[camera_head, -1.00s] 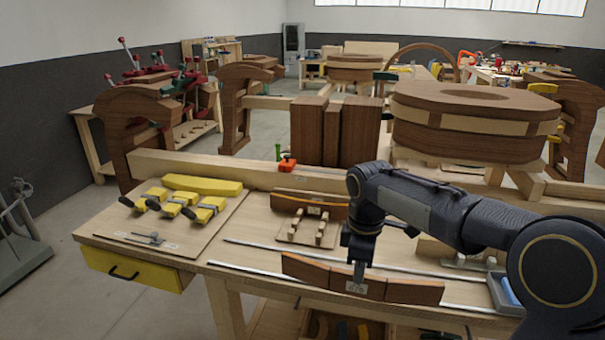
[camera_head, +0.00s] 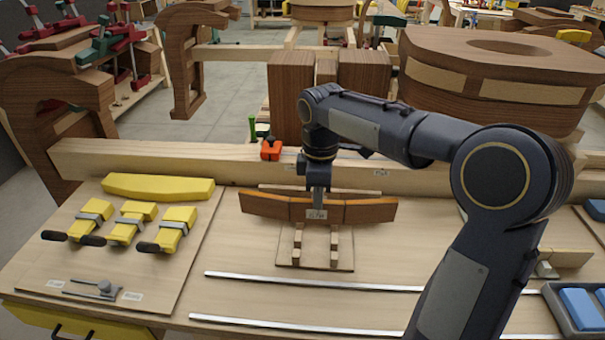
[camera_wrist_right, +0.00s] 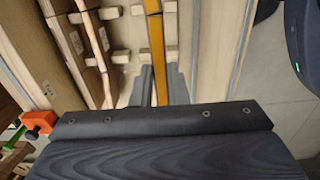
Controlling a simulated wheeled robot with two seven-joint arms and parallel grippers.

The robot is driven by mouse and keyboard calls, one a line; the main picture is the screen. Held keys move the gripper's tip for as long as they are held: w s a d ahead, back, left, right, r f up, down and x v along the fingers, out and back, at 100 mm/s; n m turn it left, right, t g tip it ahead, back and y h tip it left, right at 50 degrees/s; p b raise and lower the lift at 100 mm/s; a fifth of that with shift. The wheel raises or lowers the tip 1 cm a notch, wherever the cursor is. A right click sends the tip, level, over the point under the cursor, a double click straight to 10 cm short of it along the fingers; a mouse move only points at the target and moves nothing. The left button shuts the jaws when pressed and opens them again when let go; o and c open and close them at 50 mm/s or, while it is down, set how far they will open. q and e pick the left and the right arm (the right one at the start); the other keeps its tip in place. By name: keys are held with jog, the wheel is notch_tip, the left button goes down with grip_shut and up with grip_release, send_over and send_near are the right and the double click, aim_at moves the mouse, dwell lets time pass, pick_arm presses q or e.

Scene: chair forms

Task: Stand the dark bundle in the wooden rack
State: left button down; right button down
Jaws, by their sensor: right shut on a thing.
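The dark bundle (camera_head: 365,212), a long curved brown wooden piece with a small label, is held on edge by my right gripper (camera_head: 318,202). The gripper is shut on its middle from above. In the right wrist view the bundle (camera_wrist_right: 156,45) is a thin orange-brown strip between the fingers (camera_wrist_right: 155,88). The wooden rack (camera_head: 315,262), a small board with pegs, lies under and in front of it. In the wrist view the strip lines up between pegs (camera_wrist_right: 121,57). Another brown piece (camera_wrist_right: 91,50) stands beside it, mostly hidden in the head view. Whether the held bundle touches the rack is unclear. My left gripper is not in view.
A thick wooden beam (camera_head: 220,160) runs behind the rack, with an orange clamp (camera_head: 271,149) on it. Yellow clamps (camera_head: 127,226) lie on a board at left. Metal rails (camera_head: 300,284) cross the bench in front. A blue-filled tray (camera_head: 580,308) is at right.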

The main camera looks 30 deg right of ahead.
aim_at(317, 221)
jog(key=shift+w+f, duration=0.1)
jog(key=shift+w, duration=0.1)
jog(key=shift+s+f+b, duration=0.25)
jog(key=shift+f+b, duration=0.35)
jog(key=shift+b, duration=0.15)
notch_tip(317, 221, down, 3)
jog(key=shift+w+r+b, duration=0.15)
jog(key=shift+r+b, duration=0.05)
jog(key=shift+b, duration=0.95)
notch_tip(317, 221, down, 2)
jog(key=shift+f+b, duration=0.25)
jog(key=shift+b, duration=0.9)
jog(key=shift+f+b, duration=1.7)
jog(key=shift+f, duration=1.2)
jog(key=shift+f, duration=0.25)
jog(key=c, duration=1.3)
grip_release()
jog(key=shift+c, duration=0.2)
